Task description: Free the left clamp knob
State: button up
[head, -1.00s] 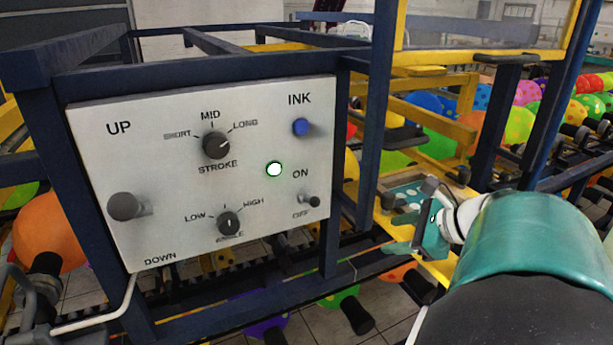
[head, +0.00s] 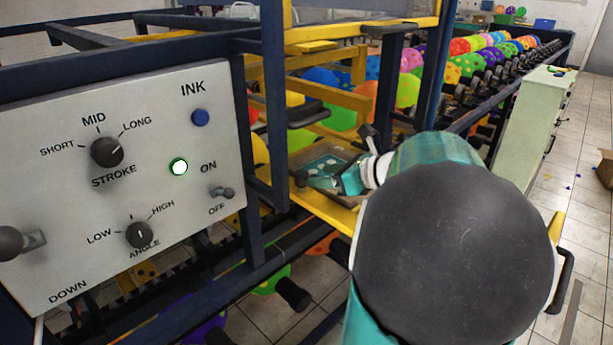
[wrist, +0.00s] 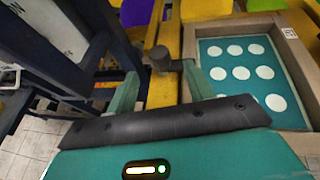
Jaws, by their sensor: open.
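A dark clamp knob (wrist: 159,57) shows in the wrist view at the left side of a wooden-framed printing screen (wrist: 238,19). The screen has a teal face with several white dots. My gripper (wrist: 160,72) is open, with one teal finger to each side of the knob in the picture. I cannot tell whether either finger touches it. In the head view my gripper (head: 325,182) is low over the yellow bed, at the near left part of the screen (head: 330,158). My arm hides part of the bed there.
A white control panel (head: 120,190) with knobs and a lit button stands at the left. A dark blue frame post (head: 272,110) rises between it and my gripper. Colourful balloons (head: 480,60) fill the racks behind. The tiled floor at the right (head: 580,220) is mostly clear.

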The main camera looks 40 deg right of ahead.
aim_at(307, 176)
jog(key=x, duration=0.5)
jog(key=shift+w+a+f, duration=0.1)
jog(key=shift+w+a, duration=0.05)
jog(key=shift+w, duration=0.25)
jog(key=shift+s, duration=0.1)
jog(key=c, duration=1)
